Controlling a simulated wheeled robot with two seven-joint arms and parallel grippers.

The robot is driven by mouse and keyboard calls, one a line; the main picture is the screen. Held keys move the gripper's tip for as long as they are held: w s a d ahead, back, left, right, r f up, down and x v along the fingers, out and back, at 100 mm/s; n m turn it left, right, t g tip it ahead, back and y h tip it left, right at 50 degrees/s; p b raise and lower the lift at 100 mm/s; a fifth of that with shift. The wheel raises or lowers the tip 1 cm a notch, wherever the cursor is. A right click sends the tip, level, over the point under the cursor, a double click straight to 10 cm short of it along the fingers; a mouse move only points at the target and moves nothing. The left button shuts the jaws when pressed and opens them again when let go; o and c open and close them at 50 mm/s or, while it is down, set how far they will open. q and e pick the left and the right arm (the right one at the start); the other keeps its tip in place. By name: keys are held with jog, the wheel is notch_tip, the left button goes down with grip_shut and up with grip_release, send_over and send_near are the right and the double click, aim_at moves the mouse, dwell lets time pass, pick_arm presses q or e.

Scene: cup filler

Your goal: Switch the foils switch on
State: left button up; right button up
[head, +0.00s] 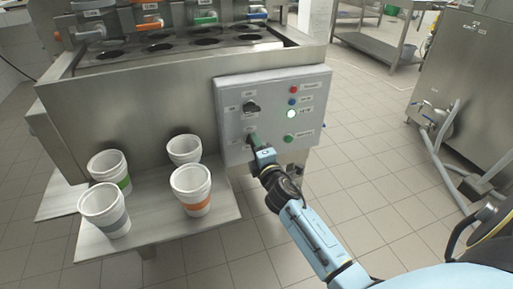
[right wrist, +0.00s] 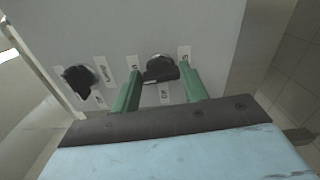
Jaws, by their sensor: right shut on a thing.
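The grey control panel (head: 236,125) on the front of the steel machine carries two black rotary switches. The upper switch (head: 251,106) is free in the head view and shows at the left in the right wrist view (right wrist: 78,78). My right gripper (head: 254,141) is at the lower switch, which it mostly hides in the head view. In the right wrist view its green fingers stand either side of this switch (right wrist: 160,68), shut on it. The small labels are too blurred to tell which one is the foils switch. My left gripper is not in view.
A white lamp (head: 291,114) is lit, below a red one (head: 293,89) and a blue one (head: 292,101). A green button (head: 289,138) is at the lower right. Several paper cups stand on the steel shelf (head: 150,222) left of the panel.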

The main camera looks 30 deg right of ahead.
jog(key=shift+m, duration=0.6)
jog(key=o, duration=1)
jog(key=shift+s, duration=0.1)
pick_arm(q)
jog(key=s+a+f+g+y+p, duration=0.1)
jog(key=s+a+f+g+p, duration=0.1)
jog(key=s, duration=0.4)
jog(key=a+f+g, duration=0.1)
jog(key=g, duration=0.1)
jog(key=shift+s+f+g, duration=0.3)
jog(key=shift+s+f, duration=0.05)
pick_arm(e)
jog(key=v, duration=1.3)
jog(key=shift+s+f, duration=0.1)
